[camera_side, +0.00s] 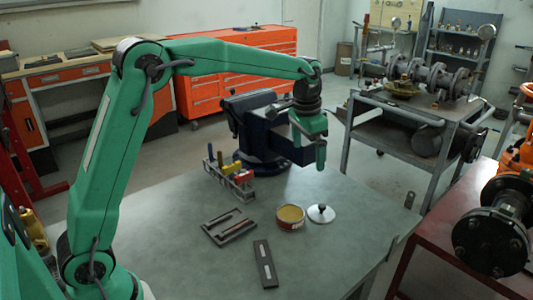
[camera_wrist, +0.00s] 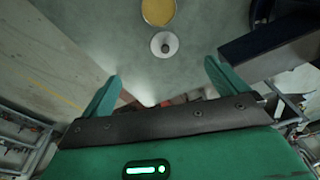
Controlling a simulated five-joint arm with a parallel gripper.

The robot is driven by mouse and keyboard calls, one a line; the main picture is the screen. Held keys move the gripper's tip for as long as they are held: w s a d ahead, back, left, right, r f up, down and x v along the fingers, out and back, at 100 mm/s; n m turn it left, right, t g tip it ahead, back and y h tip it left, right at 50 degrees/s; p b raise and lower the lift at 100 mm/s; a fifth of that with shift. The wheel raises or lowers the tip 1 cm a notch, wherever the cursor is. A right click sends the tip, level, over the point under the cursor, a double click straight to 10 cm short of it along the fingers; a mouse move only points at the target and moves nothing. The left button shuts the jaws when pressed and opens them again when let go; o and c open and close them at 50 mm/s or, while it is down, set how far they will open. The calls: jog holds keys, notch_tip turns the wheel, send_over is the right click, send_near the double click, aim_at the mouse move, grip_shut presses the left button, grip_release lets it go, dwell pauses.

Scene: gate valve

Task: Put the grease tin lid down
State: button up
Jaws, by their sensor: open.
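The grease tin lid (camera_side: 321,214) is a pale round disc with a dark knob, lying on the table to the right of the tin. It also shows in the wrist view (camera_wrist: 164,44), just beyond my fingers. The open grease tin (camera_side: 290,217), with yellow grease inside and a red and white side, stands beside the lid; it also shows at the top of the wrist view (camera_wrist: 158,10). My gripper (camera_side: 321,160) is above the table, higher than the lid and apart from it. In the wrist view its two green fingers (camera_wrist: 158,82) are spread, with nothing between them.
A dark blue vise (camera_side: 262,130) stands at the back of the table (camera_side: 345,255), close to my gripper. A rack of coloured-handled tools (camera_side: 232,178), a grey slotted tray (camera_side: 229,227) and a dark flat bar (camera_side: 265,263) lie left of the tin. The table right of the lid is clear.

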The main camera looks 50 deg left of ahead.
jog(key=s+r+t, duration=0.1)
jog(key=s+r, duration=0.4)
jog(key=s, duration=0.3)
jog(key=s+a+f+n+t, duration=0.1)
jog(key=s, duration=1)
jog(key=s+a+f+n+t, duration=0.1)
jog(key=s+n+t, duration=0.1)
jog(key=s, duration=0.9)
jog(key=shift+f, duration=0.35)
